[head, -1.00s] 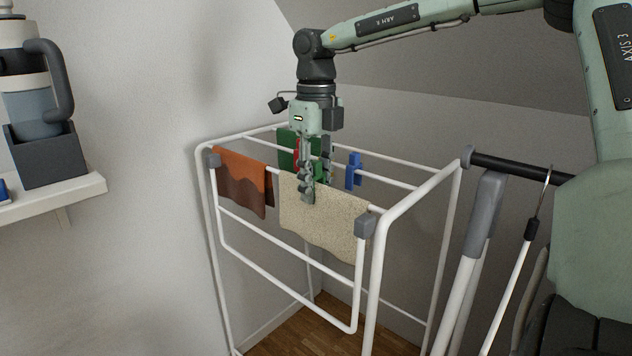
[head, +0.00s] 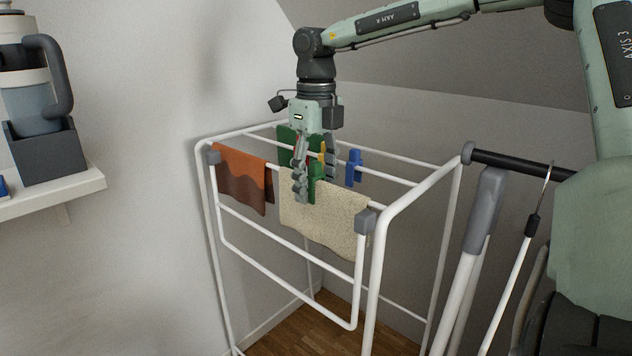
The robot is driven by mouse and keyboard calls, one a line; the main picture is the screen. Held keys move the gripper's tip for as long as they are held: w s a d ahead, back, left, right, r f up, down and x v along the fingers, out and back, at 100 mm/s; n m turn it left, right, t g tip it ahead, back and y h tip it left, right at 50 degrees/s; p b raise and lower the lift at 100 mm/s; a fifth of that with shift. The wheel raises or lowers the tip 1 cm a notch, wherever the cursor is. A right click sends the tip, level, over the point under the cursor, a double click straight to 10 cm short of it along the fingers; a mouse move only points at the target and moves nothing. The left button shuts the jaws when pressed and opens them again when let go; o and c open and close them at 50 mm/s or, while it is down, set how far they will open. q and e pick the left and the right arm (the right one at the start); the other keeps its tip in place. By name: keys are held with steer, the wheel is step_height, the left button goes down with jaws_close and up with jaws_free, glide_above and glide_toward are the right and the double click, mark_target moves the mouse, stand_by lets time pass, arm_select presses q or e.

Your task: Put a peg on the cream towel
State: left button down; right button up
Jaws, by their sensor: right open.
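The cream towel (head: 340,220) hangs over the front rail of the white drying rack. A green peg (head: 313,190) sits at the towel's top edge, upright on the rail. My right gripper (head: 316,176) points down over the towel, its fingers spread on either side of the green peg. One finger partly covers the peg, so I cannot tell whether they touch. A blue peg (head: 354,168) stands on a rail farther back, to the right. My left gripper is out of view.
The drying rack (head: 403,210) also carries an orange-brown towel (head: 240,180) on the left and a green cloth (head: 285,137) behind my gripper. A bit of yellow shows between my fingers. A shelf (head: 60,195) with a blender-like appliance is at left.

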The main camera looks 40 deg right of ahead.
step_height(320, 180, up, 12)
steer(key=shift+r, duration=0.1)
stand_by(0.4)
